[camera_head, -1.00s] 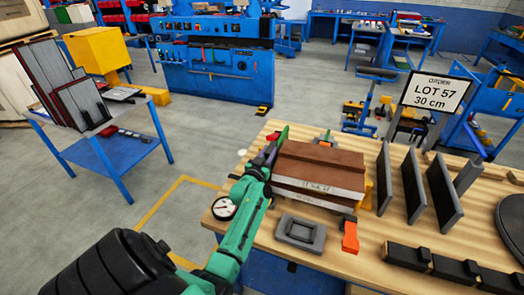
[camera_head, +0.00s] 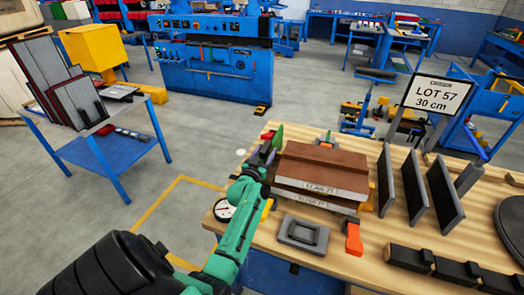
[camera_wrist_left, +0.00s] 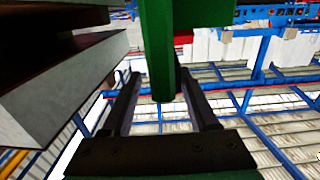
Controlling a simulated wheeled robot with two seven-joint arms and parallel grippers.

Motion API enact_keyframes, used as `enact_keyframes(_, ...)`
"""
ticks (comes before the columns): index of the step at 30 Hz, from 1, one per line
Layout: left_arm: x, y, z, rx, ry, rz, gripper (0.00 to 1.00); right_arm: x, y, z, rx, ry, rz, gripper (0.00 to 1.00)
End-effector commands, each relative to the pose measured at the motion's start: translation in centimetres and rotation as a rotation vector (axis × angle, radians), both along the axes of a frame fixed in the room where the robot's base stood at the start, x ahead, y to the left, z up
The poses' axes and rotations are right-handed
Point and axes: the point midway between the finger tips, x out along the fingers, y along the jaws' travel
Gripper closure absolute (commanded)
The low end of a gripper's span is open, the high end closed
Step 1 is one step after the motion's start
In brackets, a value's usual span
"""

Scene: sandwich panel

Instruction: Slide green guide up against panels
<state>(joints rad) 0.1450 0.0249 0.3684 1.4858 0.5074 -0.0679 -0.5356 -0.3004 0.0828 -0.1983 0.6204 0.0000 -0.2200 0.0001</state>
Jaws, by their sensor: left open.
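The panels (camera_head: 322,168) lie stacked on the wooden bench, with brown tops and pale, lettered front edges. Their pale edges also show at the left of the left wrist view (camera_wrist_left: 62,85). The green guide (camera_head: 277,134) stands upright by the stack's left back corner. In the left wrist view the green guide (camera_wrist_left: 157,48) is a tall green bar between my fingers, with a visible gap to the panels there. My left gripper (camera_head: 264,154) is open around the guide, at the left side of the stack. Whether a finger touches the guide cannot be told. My right gripper is out of view.
A round gauge (camera_head: 225,210) sits at the bench's left edge. A grey tray (camera_head: 303,234) and an orange-handled clamp (camera_head: 353,238) lie in front of the stack. Dark upright plates (camera_head: 416,190) stand to the right, below an order sign (camera_head: 437,95).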

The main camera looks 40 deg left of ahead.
Motion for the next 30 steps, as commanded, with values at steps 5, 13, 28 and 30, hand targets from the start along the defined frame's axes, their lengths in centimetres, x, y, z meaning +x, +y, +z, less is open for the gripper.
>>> enact_keyframes(5,-2.1,-0.7,-0.2,0.000,0.001,0.001,0.40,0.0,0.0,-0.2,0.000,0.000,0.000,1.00)
enact_keyframes(13,-8.2,-2.8,-0.5,-0.002,0.003,0.001,0.40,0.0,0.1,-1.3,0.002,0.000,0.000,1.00)
enact_keyframes(28,-13.7,-4.7,0.0,-0.002,-0.002,0.000,0.40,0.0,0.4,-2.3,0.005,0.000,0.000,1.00)
enact_keyframes(30,-13.6,-4.7,0.0,-0.001,0.000,0.000,0.40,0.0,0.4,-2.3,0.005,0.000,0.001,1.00)
